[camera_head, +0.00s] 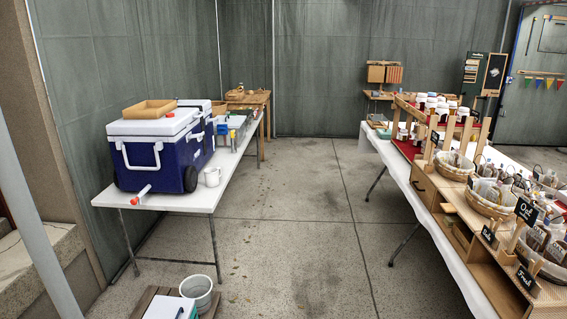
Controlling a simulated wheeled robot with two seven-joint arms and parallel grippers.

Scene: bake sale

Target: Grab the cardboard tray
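A shallow tan cardboard tray (149,109) sits on the white lid of a blue cooler (155,153). It looks empty, and it is left of the picture's middle. The cooler stands on the near part of the long white table at the left. Neither of my grippers is in view, so I cannot see what they hold.
A white bucket (197,288) stands low in front. On the right, a display table (428,206) holds several baskets (488,207). The concrete aisle (290,230) between the tables is clear.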

